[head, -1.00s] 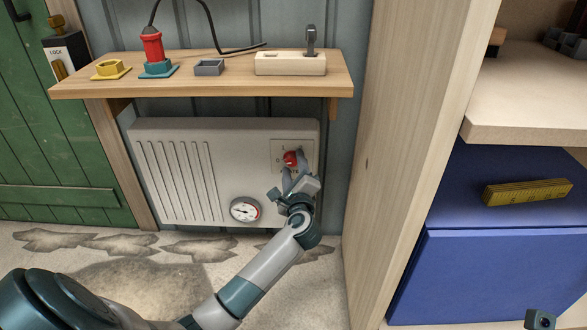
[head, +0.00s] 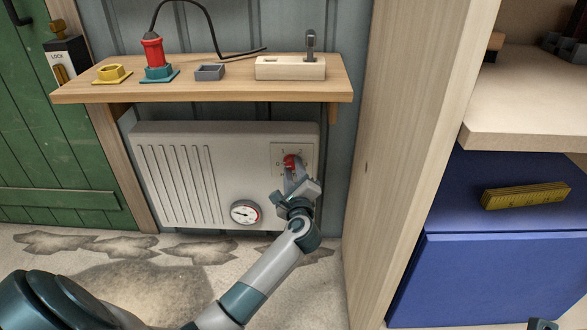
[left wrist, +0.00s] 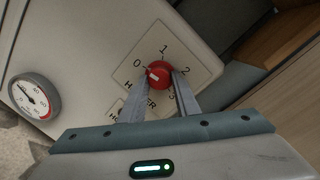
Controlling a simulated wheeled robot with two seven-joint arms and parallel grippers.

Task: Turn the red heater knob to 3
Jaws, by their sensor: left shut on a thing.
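The red heater knob (head: 289,162) sits on a pale dial plate (head: 307,153) at the upper right of the heater (head: 222,150). In the left wrist view the knob (left wrist: 160,72) has a white mark on its left side, roughly toward 0. The 0, 1 and 2 show around it; the 3 is partly behind a finger. My left gripper (head: 291,168) reaches up from below and is shut on the knob, with one finger on each side (left wrist: 160,82). Only a small teal part, probably of my right gripper, shows at the bottom right corner of the head view.
A round gauge (head: 245,212) is low on the heater. A wooden shelf (head: 200,88) above holds a red plug (head: 153,52) in a teal base, a yellow socket (head: 112,73), a grey tray and a wooden block with a latch. A wooden panel (head: 405,160) stands close on the right.

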